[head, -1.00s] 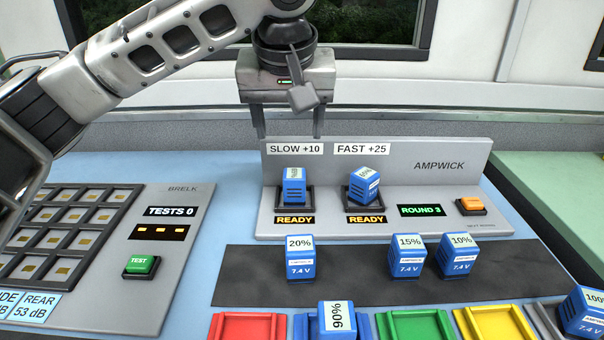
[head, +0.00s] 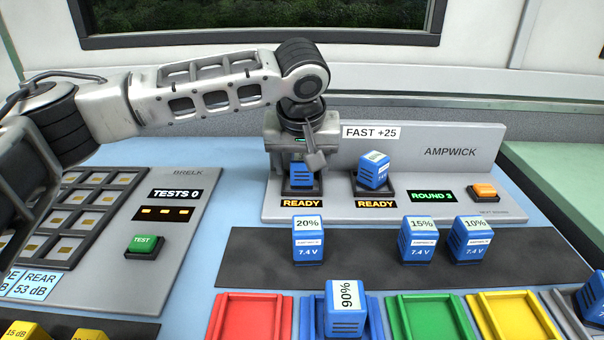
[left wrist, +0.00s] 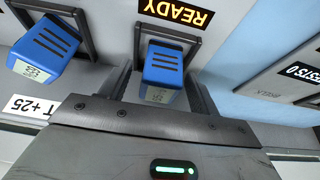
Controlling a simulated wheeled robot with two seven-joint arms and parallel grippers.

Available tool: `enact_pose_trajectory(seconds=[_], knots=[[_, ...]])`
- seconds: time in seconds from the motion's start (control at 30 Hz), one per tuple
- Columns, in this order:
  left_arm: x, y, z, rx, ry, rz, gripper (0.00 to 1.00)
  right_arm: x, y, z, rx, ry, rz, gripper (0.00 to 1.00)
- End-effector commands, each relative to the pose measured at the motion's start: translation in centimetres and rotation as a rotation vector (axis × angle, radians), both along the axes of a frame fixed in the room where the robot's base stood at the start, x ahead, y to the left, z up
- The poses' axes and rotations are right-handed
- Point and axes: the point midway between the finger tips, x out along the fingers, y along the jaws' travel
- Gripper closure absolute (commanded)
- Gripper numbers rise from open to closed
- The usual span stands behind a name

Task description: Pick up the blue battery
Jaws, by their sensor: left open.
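My left gripper (head: 297,163) is open and pointing down over the left charger slot, which reads READY. A blue battery (head: 302,179) stands in that slot. In the left wrist view this battery (left wrist: 166,62) lies between the two open fingers; I cannot tell whether they touch it. Another blue battery (head: 374,170), tilted, sits in the FAST +25 slot; it also shows in the left wrist view (left wrist: 45,45). More blue batteries stand on the dark mat, marked 20% (head: 308,240), 15% (head: 419,240) and 10% (head: 471,240). A 90% one (head: 346,308) is in the blue tray. My right gripper is not in view.
Red (head: 222,318), green (head: 400,322) and yellow (head: 487,312) trays at the front look empty. A battery (head: 592,302) shows at the right edge. The charger's back panel (head: 462,145) rises behind the slots. The tester panel (head: 190,225) is at left.

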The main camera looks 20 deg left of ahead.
Motion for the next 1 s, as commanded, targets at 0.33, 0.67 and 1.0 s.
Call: enact_pose_trajectory(seconds=[0.33, 0.67, 1.0], knots=[[0.1, 0.0, -0.3, 0.0, 0.0, 0.0, 0.58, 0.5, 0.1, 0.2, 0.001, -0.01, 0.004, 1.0], [0.1, 0.0, -0.2, 0.0, -0.001, 0.001, 0.91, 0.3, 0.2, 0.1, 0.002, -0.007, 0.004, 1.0], [0.2, 0.0, 2.0, -0.001, -0.003, 0.002, 0.91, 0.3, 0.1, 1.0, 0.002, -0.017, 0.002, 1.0]])
